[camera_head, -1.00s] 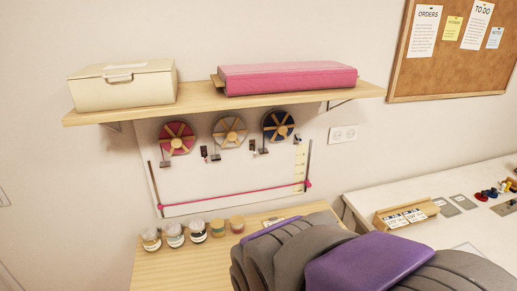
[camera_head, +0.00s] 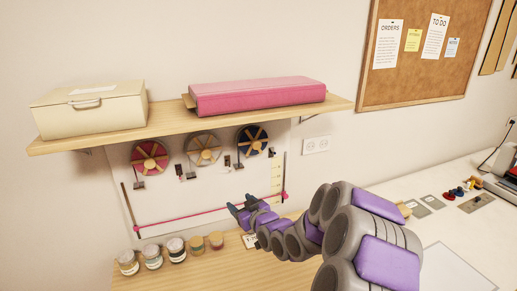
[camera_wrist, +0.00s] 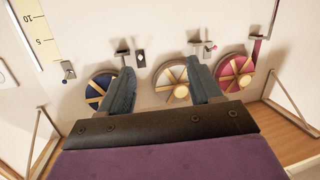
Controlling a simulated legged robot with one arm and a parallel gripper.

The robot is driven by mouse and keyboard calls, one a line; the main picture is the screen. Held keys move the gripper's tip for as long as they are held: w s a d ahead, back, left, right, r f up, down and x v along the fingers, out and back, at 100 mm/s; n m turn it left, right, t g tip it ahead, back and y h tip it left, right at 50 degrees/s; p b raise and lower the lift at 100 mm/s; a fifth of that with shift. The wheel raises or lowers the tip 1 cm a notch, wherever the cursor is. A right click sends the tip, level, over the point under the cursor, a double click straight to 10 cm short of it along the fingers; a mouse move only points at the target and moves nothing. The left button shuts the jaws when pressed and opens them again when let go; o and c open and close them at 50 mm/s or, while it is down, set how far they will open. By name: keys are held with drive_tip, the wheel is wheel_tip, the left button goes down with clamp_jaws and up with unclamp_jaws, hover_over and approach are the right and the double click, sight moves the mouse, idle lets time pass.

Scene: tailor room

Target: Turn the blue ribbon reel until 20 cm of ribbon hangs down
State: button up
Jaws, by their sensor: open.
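The blue ribbon reel (camera_head: 252,139) with tan spokes hangs on the wall board, rightmost of three reels in the head view. In the wrist view the blue reel (camera_wrist: 98,91) is at left, partly behind one finger. No length of hanging blue ribbon can be made out. A yellow scale (camera_head: 277,180) is on the board's right side; its marks 5 and 10 show in the wrist view (camera_wrist: 40,30). My gripper (camera_head: 240,203) is open and empty in front of the board, below the reels. Its fingers (camera_wrist: 160,74) spread across the wrist view before the grey reel.
A grey reel (camera_head: 204,147) and a red reel (camera_head: 150,158) hang beside the blue one. A shelf (camera_head: 180,124) with a cream box (camera_head: 90,106) and a pink fabric bolt (camera_head: 260,97) juts out above. A pink cord (camera_head: 180,219) crosses the board low down. Several jars (camera_head: 152,257) stand below.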

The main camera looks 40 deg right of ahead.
drive_tip(key=d+r+m+t+h, duration=0.1)
drive_tip(key=d+r+t+h, duration=0.15)
drive_tip(key=d, duration=0.35)
drive_tip(key=m+t+h, duration=0.2)
drive_tip(key=t, duration=0.2)
approach(258, 146)
drive_tip(key=shift+g, duration=0.35)
drive_tip(key=x, duration=0.8)
drive_tip(key=shift+w+a+r+p, duration=0.1)
drive_tip(key=shift+w+r+p, duration=0.05)
drive_tip(key=shift+r+p, duration=0.2)
drive_tip(key=c, duration=1)
